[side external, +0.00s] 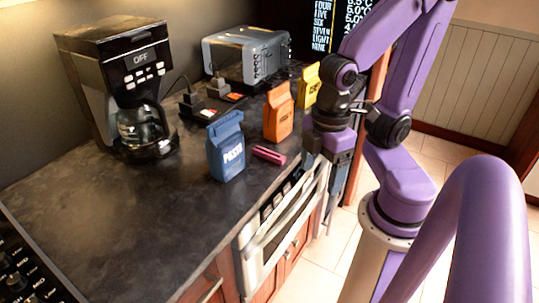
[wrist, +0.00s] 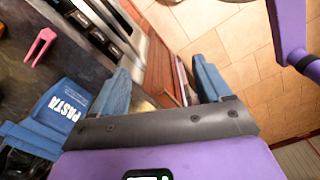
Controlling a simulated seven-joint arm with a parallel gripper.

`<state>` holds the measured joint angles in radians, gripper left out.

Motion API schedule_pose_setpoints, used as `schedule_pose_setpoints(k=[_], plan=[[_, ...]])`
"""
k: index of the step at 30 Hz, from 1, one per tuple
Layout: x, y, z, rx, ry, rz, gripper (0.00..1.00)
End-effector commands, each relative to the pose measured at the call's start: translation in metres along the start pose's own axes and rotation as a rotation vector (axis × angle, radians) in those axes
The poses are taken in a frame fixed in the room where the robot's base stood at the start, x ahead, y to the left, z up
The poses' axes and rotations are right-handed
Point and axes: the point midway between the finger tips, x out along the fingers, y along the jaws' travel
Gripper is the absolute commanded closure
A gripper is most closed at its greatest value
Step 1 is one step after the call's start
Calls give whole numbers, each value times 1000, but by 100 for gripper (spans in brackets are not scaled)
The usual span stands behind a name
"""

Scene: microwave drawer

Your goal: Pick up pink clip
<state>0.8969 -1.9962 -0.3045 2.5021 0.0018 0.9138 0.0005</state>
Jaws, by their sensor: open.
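The pink clip (side external: 269,155) lies on the dark countertop (side external: 130,215), just right of the blue pasta bag (side external: 226,147) and near the counter's front edge. It also shows in the wrist view (wrist: 41,46) at the upper left, with its two prongs apart. My gripper (side external: 329,180) is beyond the counter edge, right of the clip and apart from it, pointing down. In the wrist view my gripper (wrist: 165,85) has its two blue fingers apart with nothing held between them. Below the fingers are the microwave drawer front and the floor.
An orange bag (side external: 278,112) and a yellow bag (side external: 309,86) stand behind the clip. A coffee maker (side external: 120,90) and a toaster (side external: 245,55) stand at the back. The microwave drawer (side external: 280,220) is below the counter edge. The counter's front left is clear.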

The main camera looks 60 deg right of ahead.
Motion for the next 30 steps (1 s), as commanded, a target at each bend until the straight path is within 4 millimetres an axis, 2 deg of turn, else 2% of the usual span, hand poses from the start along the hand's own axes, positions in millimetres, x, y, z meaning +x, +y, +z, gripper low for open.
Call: schedule_pose_setpoints(k=[3, 6, 17, 23, 30], plan=[[0, 0, 0, 0, 0, 0, 23], [0, 0, 0, 0, 0, 0, 47], [-1, 5, -2, 28, 0, 1, 47], [-10, 39, -13, 203, -4, 6, 47], [-24, 98, -16, 487, -11, 12, 47]])
